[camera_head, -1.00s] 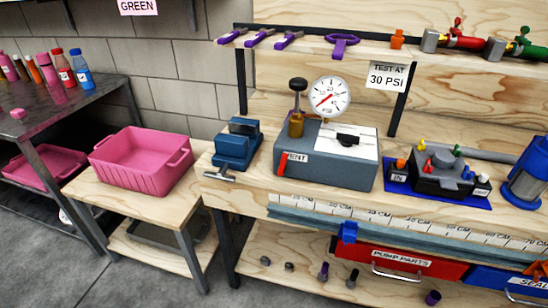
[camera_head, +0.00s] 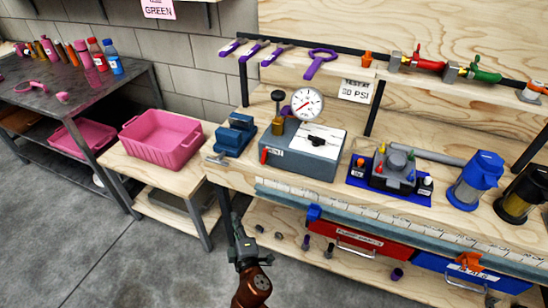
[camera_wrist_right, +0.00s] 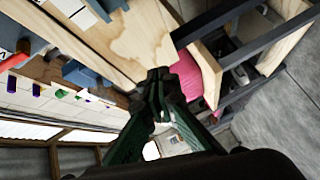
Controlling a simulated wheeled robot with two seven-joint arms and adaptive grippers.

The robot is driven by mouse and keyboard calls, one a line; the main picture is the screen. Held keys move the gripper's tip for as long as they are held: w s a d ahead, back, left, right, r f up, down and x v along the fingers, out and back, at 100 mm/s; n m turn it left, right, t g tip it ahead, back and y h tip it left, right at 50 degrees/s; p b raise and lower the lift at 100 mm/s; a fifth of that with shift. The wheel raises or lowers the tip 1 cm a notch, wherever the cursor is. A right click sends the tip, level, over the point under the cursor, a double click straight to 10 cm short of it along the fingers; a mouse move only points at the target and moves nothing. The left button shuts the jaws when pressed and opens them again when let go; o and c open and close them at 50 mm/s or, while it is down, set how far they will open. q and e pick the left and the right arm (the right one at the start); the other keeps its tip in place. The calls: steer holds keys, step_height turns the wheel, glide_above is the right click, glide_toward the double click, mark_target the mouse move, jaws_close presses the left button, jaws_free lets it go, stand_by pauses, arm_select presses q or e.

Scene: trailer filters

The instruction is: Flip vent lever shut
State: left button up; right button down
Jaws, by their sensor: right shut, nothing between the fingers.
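The grey test box (camera_head: 305,168) stands on the wooden workbench with a pressure gauge (camera_head: 307,104) on top. The red vent lever (camera_head: 264,156) is at the left end of its front face, beside the white vent label. It looks close to upright, slightly tilted. My right gripper (camera_head: 236,217) is below and left of the box, in front of the bench edge, shut, empty and apart from the lever. Its closed dark fingers (camera_wrist_right: 160,78) show in the right wrist view, where I cannot make out the lever for certain. My left gripper is out of view.
A blue vise (camera_head: 236,134) sits left of the box at the bench corner. A pink bin (camera_head: 160,140) stands on a low side table. Right of the box are a small pump on a blue mat (camera_head: 420,196) and a blue canister (camera_head: 475,180). Floor space is open at front left.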

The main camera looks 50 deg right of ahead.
arm_select(q)
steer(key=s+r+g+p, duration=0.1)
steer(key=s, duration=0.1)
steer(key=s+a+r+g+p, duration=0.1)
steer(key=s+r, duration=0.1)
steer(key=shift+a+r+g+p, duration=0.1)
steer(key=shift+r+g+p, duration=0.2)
steer(key=shift+p, duration=0.1)
arm_select(e)
step_height(320, 180, up, 20)
steer(key=s+d+m+g+h, duration=0.2)
steer(key=d+m+h, duration=0.1)
steer(key=h, duration=0.3)
steer(key=shift+r+g, duration=0.2)
steer(key=shift+g, duration=0.1)
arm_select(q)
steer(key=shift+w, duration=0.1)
